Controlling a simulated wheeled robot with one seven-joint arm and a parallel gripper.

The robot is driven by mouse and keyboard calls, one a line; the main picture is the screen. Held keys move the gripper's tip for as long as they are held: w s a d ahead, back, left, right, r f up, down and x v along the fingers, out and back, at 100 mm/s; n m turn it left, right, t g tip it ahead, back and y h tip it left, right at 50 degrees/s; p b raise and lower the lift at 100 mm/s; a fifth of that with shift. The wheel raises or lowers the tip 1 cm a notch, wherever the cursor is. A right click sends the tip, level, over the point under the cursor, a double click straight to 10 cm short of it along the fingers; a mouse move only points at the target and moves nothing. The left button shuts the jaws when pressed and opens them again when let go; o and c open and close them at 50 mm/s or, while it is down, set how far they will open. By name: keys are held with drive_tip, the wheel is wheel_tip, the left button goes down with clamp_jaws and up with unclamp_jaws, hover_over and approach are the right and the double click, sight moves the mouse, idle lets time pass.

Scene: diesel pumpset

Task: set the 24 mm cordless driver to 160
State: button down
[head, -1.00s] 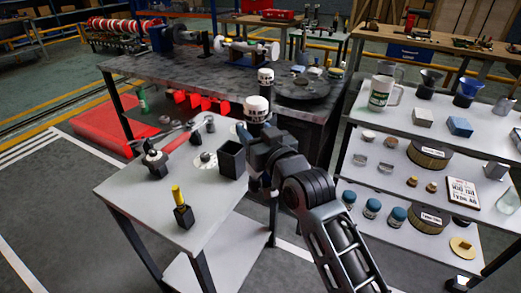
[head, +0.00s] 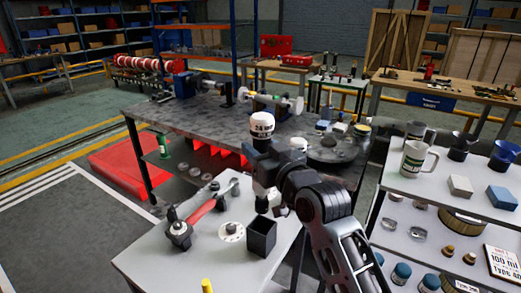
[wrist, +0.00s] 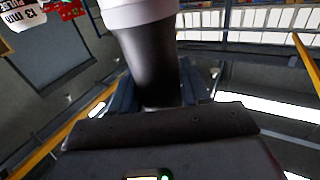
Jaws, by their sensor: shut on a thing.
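The cordless driver (head: 262,131), with a white band or cap marked 24 mm and a dark body, stands upright in my gripper (head: 268,186) in the head view. In the wrist view its dark body (wrist: 150,60) with the white band runs down between the jaws, so my gripper is shut on it. The lower end of the driver is hard to make out against my gripper. No setting figure can be read in either view.
A grey table below holds a black open box (head: 261,238), a pale disc (head: 231,232) and a red-handled tool (head: 201,213). A yellow handle (head: 207,286) shows at the bottom edge. A shelf with a white jug (head: 414,158) stands to the right. A dark workbench (head: 190,118) lies behind.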

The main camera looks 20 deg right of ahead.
sight(265, 206)
wheel_tip(265, 206, down, 13)
drive_tip(key=b, duration=1)
drive_tip(key=shift+b, duration=0.35)
drive_tip(key=shift+f+b, duration=0.85)
drive_tip(key=shift+f, duration=0.1)
idle(1.3)
drive_tip(key=c, duration=0.9)
unclamp_jaws()
drive_tip(key=o, duration=0.4)
drive_tip(key=shift+o, duration=0.2)
drive_tip(key=shift+f, duration=0.1)
drive_tip(key=shift+s, duration=0.15)
drive_tip(key=s, duration=0.5)
drive_tip(key=s+d, duration=0.1)
drive_tip(key=s, duration=0.1)
drive_tip(key=shift+s+b, duration=0.3)
drive_tip(key=shift+b, duration=0.05)
